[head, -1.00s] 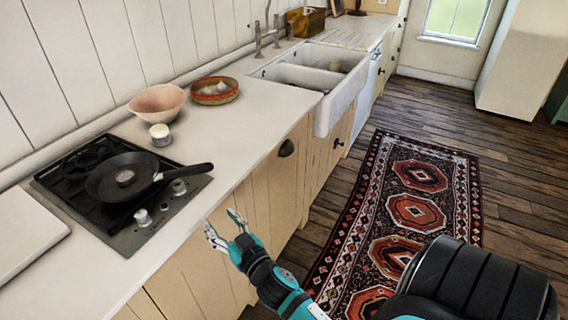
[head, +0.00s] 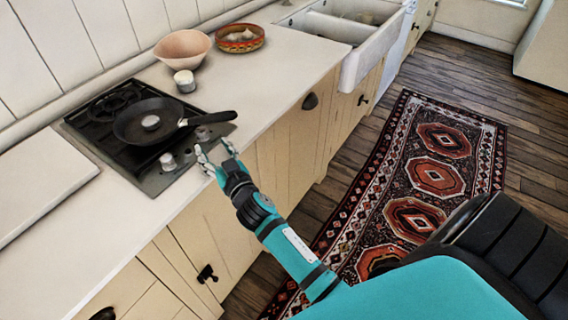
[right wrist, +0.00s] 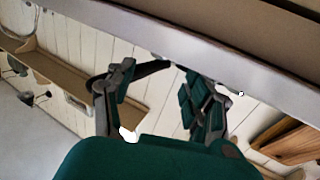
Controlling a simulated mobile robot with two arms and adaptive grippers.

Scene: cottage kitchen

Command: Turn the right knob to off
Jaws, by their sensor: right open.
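The stove (head: 130,168) is a dark cooktop set in the counter, with two pale knobs on its front strip. The right knob (head: 202,133) sits by the pan handle, just beyond my gripper's fingers. The left knob (head: 168,162) is in plain view. Which way either knob points is too small to tell. My right gripper (head: 214,152) is open and empty at the stove's front right edge, close to the right knob; I cannot tell whether they touch. Its spread fingers show in the right wrist view (right wrist: 160,88), where I cannot make out a knob. My left gripper is not in view.
A black pan (head: 138,122) sits on the stove, its handle (head: 212,117) reaching right over the knob strip. A white-topped jar (head: 184,80), a pink bowl (head: 182,46) and a patterned basket (head: 240,38) stand behind. A pale board (head: 40,185) lies left.

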